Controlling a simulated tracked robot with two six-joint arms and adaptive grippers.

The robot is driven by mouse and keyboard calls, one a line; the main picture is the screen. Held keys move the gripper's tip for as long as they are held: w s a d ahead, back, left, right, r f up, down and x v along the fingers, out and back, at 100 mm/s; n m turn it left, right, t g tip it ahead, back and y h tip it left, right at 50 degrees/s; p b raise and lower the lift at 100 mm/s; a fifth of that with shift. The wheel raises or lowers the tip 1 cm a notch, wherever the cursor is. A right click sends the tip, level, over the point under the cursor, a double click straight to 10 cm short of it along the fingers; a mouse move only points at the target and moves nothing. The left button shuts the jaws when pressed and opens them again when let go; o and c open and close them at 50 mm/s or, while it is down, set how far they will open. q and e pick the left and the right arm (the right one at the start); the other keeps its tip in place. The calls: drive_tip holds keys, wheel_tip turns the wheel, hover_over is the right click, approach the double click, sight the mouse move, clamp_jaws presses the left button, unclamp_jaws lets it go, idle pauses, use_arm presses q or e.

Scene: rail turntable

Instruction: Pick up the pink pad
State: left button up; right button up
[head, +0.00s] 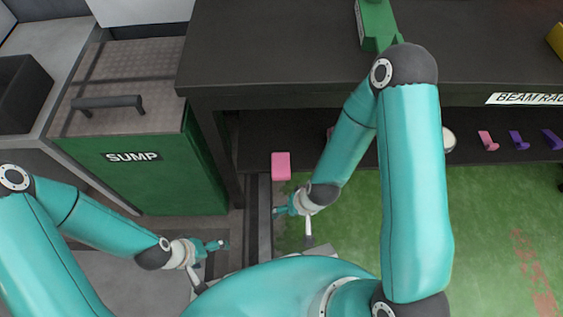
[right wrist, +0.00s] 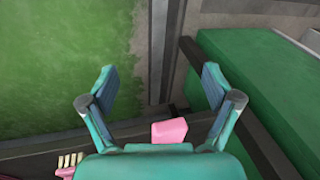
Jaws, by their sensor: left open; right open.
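The pink pad (head: 281,166) is a small block at the left edge of the green floor, by the front of the dark bench. My right gripper (head: 277,212) is open and empty, a little nearer to me than the pad. In the right wrist view the open fingers (right wrist: 160,79) stand wide apart. The pad (right wrist: 169,131) shows there low in the picture, between the fingers, its lower part hidden by the gripper body. My left gripper (head: 222,245) is open and empty, left of the rail and apart from the pad.
A green cabinet marked SUMP (head: 155,165) stands at the left. The dark bench (head: 270,60) spans the back, with several small coloured hooks (head: 518,140) on its lower shelf. A dark rail (head: 264,220) runs beside the pad. Green floor (head: 490,220) at the right is clear.

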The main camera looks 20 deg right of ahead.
drive_tip(key=w+r+t+h+p, duration=0.25)
drive_tip(key=w+r, duration=0.25)
drive_tip(key=r, duration=0.3)
use_arm(q)
wheel_tip(320, 180, up, 7)
drive_tip(key=p, duration=0.3)
use_arm(e)
drive_tip(key=m+h, duration=0.1)
approach(281, 165)
drive_tip(key=b+x, duration=0.4)
drive_tip(key=shift+s+a+f+b, duration=0.15)
drive_tip(key=shift+a+f+b, duration=0.1)
drive_tip(key=shift+f+b, duration=0.05)
drive_tip(key=shift+b+x, duration=1.45)
drive_tip(key=shift+x, duration=1.2)
use_arm(q)
wheel_tip(281, 165, down, 8)
drive_tip(key=shift+r, duration=0.15)
use_arm(e)
drive_tip(key=shift+d+r, duration=0.15)
drive_tip(key=shift+d, duration=0.05)
use_arm(q)
drive_tip(key=shift+s, duration=0.1)
use_arm(e)
drive_tip(key=c, duration=1.1)
